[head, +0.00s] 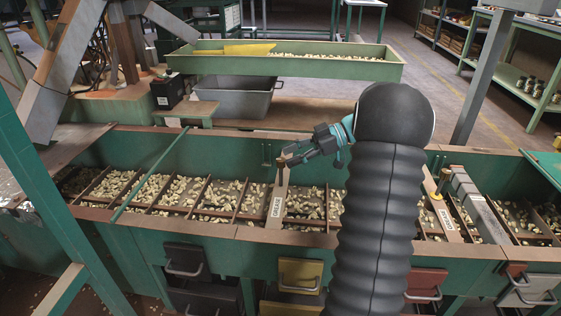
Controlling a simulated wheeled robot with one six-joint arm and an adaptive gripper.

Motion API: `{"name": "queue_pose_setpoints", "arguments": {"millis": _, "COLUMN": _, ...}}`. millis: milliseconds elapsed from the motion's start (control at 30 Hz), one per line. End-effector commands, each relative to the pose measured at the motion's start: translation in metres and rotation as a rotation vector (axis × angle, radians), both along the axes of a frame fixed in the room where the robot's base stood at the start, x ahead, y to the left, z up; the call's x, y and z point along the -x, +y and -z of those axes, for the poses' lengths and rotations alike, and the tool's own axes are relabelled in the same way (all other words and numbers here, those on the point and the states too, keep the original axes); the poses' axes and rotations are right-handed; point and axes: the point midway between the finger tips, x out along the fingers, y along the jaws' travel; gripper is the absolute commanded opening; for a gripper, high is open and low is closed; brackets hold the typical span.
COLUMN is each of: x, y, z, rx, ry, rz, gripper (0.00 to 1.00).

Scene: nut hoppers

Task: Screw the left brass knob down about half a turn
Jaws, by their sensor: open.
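My gripper (289,154) reaches in from the right, over the upper end of a light strip labelled "GREASE" (276,208). The jaws are open. The left brass knob (283,162) shows only as a small brownish bit at the fingertips. The gripper mostly hides it, and I cannot tell whether the fingers touch it or sit around it. A second brass knob (442,180) stands upright further right, above another light labelled strip (446,217), away from the gripper.
The strips cross a long green hopper (205,232) with brown dividers and many pale nuts. My dark ribbed arm hides part of its middle right. Coloured drawers with handles (300,274) line its front. A grey bin (232,97) and another green trough (330,69) stand behind.

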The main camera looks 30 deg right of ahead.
Motion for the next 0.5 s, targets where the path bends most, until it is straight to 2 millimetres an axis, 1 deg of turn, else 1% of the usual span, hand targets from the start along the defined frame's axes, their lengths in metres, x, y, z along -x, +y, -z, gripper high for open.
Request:
{"name": "queue_pose_setpoints", "arguments": {"millis": 33, "x": -0.002, "y": 0.008, "z": 0.004, "rx": 0.001, "ry": 0.001, "rz": -0.002, "gripper": 0.53}}
{"name": "queue_pose_setpoints", "arguments": {"millis": 100, "x": -0.005, "y": 0.016, "z": 0.007, "rx": 0.000, "ry": 0.001, "rz": -0.002, "gripper": 0.53}}
{"name": "queue_pose_setpoints", "arguments": {"millis": 200, "x": -0.008, "y": 0.024, "z": 0.010, "rx": 0.000, "ry": 0.001, "rz": 0.000, "gripper": 0.53}}
{"name": "queue_pose_setpoints", "arguments": {"millis": 300, "x": -0.010, "y": 0.029, "z": 0.013, "rx": 0.000, "ry": 0.001, "rz": 0.000, "gripper": 0.53}}
{"name": "queue_pose_setpoints", "arguments": {"millis": 500, "x": -0.010, "y": 0.031, "z": 0.013, "rx": 0.001, "ry": 0.001, "rz": 0.000, "gripper": 0.53}}
